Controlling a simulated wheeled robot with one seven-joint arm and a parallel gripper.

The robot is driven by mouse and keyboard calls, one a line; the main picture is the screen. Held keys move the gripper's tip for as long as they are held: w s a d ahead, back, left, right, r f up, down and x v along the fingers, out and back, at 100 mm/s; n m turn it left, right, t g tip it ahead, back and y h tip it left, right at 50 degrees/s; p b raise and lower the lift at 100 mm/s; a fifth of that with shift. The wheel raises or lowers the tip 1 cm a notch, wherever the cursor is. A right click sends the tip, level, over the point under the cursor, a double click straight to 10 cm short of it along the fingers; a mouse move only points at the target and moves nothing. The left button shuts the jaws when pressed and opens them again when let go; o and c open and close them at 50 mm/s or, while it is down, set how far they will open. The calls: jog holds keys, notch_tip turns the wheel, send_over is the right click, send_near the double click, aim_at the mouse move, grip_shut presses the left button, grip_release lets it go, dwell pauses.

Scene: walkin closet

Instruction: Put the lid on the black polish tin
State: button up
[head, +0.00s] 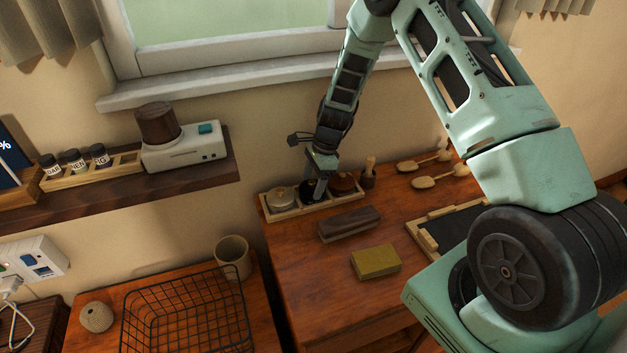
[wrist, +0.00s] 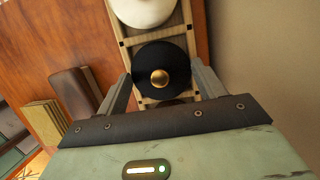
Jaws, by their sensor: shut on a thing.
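My gripper (head: 318,182) points down at the middle of a wooden tray (head: 272,215) on the desk. In the wrist view its fingers (wrist: 162,74) are shut on a round black lid (wrist: 150,56) with a brass knob, one finger on each side. The lid looks level over the tray's middle compartment. The black tin beneath is hidden by the lid, so I cannot tell whether lid and tin touch. A cream-lidded tin (head: 282,195) sits in the left compartment, and a brown-lidded tin (head: 344,182) in the right one.
A wooden-handled brush (head: 369,172) stands close right of the tray. A dark brown block (head: 348,224) and a yellow block (head: 375,262) lie in front. The wall is close behind.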

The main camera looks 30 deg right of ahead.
jog(key=o, duration=1.1)
jog(key=shift+o, duration=0.2)
jog(key=shift+r, duration=0.15)
jog(key=shift+r+p, duration=2.65)
jog(key=shift+r, duration=0.75)
grip_shut()
